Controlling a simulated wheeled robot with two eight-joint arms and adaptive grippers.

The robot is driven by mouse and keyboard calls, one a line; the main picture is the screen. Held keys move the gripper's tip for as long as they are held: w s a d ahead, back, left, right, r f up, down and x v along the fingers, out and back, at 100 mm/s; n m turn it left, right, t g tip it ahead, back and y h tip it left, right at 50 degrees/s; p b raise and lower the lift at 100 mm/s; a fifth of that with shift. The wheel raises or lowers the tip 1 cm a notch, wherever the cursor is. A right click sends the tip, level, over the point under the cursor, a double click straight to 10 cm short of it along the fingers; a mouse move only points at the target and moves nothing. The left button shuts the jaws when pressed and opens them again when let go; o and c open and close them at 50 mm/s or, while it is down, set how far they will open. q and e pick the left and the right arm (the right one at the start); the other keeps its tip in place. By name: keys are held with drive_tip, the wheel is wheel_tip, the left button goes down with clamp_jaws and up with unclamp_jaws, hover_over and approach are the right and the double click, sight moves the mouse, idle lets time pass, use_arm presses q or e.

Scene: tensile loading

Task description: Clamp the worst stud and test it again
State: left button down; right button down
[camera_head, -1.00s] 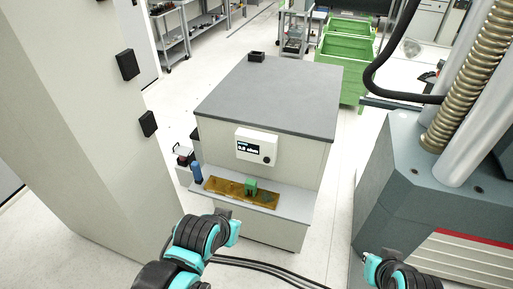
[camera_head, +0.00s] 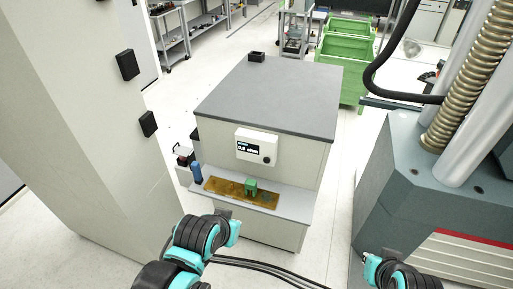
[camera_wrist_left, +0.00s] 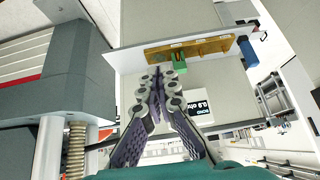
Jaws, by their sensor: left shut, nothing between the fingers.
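A brown-gold board (camera_head: 228,189) lies on the low front ledge of a grey-topped cabinet, with a small green block (camera_head: 251,186) standing on it. In the left wrist view the board (camera_wrist_left: 185,49) and green block (camera_wrist_left: 236,66) lie beyond my fingertips. I cannot make out individual studs. A white meter box (camera_head: 257,147) with a lit display is on the cabinet front. My left gripper (camera_wrist_left: 158,76) is shut and empty, its fingertips together, apart from the board. My right arm shows at the lower right of the head view, its finger state unclear.
A blue cylinder (camera_head: 197,174) stands at the ledge's left end. A grey machine (camera_head: 415,190) with columns and a ribbed sleeve stands right. A pale panel (camera_head: 70,120) rises left. Black cables (camera_head: 270,268) run in front. The cabinet top (camera_head: 275,100) is mostly clear.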

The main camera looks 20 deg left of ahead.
sight(267, 160)
idle(0.3)
use_arm(q)
drive_tip(key=w+f+m+t+h, duration=0.1)
drive_tip(key=w+f+m+h, duration=0.2)
drive_tip(key=w, duration=0.7)
drive_tip(key=w+f+m+h+p, duration=0.1)
drive_tip(key=w+f+m+h, duration=0.1)
drive_tip(key=w, duration=0.8)
wheel_tip(267, 160, down, 2)
drive_tip(key=shift+a+f+m+t+h, duration=0.25)
drive_tip(key=shift+m+t+h, duration=0.15)
drive_tip(key=shift+m, duration=0.3)
drive_tip(key=w, duration=0.8)
drive_tip(key=shift+w+d+p, duration=0.15)
drive_tip(key=shift+w+p, duration=0.15)
drive_tip(key=shift+w, duration=0.1)
drive_tip(key=shift+w+r, duration=0.1)
drive_tip(key=shift+w, duration=0.3)
